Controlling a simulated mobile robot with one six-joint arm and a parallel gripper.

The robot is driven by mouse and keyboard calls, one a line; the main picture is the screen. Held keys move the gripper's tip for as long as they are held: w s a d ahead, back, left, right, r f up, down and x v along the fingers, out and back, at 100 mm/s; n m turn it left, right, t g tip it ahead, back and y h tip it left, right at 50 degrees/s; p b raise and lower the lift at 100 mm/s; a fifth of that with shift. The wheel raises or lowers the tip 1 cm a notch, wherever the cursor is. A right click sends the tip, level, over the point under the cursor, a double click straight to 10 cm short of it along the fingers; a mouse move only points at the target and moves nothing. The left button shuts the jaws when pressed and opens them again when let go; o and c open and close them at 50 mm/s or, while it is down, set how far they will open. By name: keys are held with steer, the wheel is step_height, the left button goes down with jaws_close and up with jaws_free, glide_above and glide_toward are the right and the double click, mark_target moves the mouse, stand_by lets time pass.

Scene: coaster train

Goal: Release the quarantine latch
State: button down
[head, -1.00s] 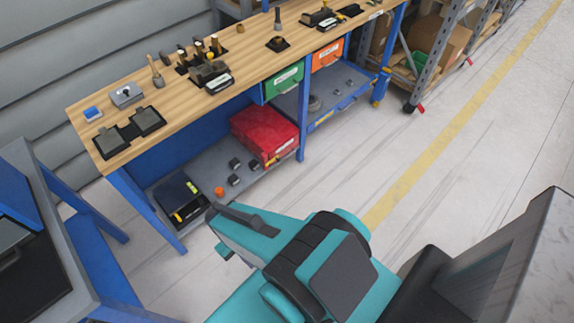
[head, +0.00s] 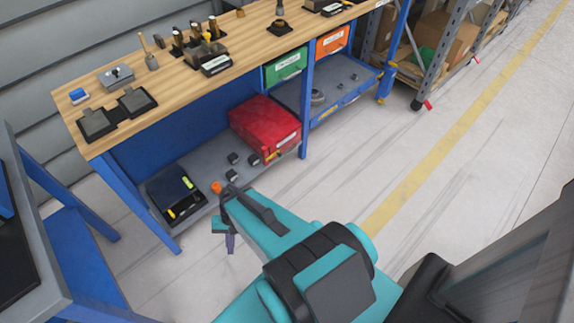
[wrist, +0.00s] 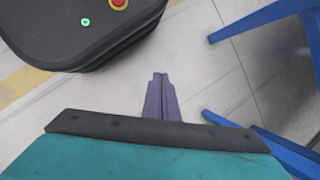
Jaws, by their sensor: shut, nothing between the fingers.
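A red case (head: 262,125) with a white label and a small yellow part low on its front sits on the lower shelf of the workbench in the head view. It may carry the quarantine latch, but no label is readable and I cannot tell. My gripper (head: 231,244) points down in front of the bench, well apart from the case. In the wrist view my gripper (wrist: 161,80) is shut and empty above bare floor. No latch shows in the wrist view.
The wooden bench top (head: 150,82) holds tools, a grey box (head: 115,76) and dark trays. Green (head: 286,67) and orange (head: 333,42) drawers hang beneath. A blue-legged table (head: 75,245) stands at left. Floor (head: 400,160) to the right is clear.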

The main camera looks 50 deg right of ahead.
steer(key=w+d+f+m+t+b, duration=0.4)
steer(key=w+d+f+m+b, duration=0.4)
steer(key=d, duration=0.3)
steer(key=w+d+f+m+t+b, duration=0.55)
steer(key=w+d+b, duration=0.25)
steer(key=d+b, duration=0.2)
steer(key=s+d+f+m+t+h+b, duration=0.1)
steer(key=d+m+b, duration=0.6)
steer(key=d, duration=0.9)
steer(key=s+d+f+m+t+h+b, duration=0.1)
steer(key=d+f+m+t+h+b, duration=0.2)
steer(key=d, duration=1.3)
steer(key=m+h+b, duration=0.2)
steer(key=m+b, duration=0.2)
steer(key=b, duration=0.2)
steer(key=shift+s+t, duration=0.3)
steer(key=shift+t, duration=0.05)
steer(key=shift+d+f, duration=0.1)
steer(key=shift+f, duration=0.05)
steer(key=b+x, duration=0.4)
steer(key=x, duration=0.6)
steer(key=shift+w+a+r+b, duration=0.1)
steer(key=shift+r+b, duration=0.05)
steer(key=shift+r, duration=0.5)
steer(key=shift+w+a+r+b, duration=0.1)
steer(key=shift+w+r+b, duration=0.05)
steer(key=shift+r, duration=0.5)
steer(key=shift+w+a+r+b, duration=0.1)
steer(key=shift+r+b, duration=0.05)
steer(key=shift+r, duration=0.5)
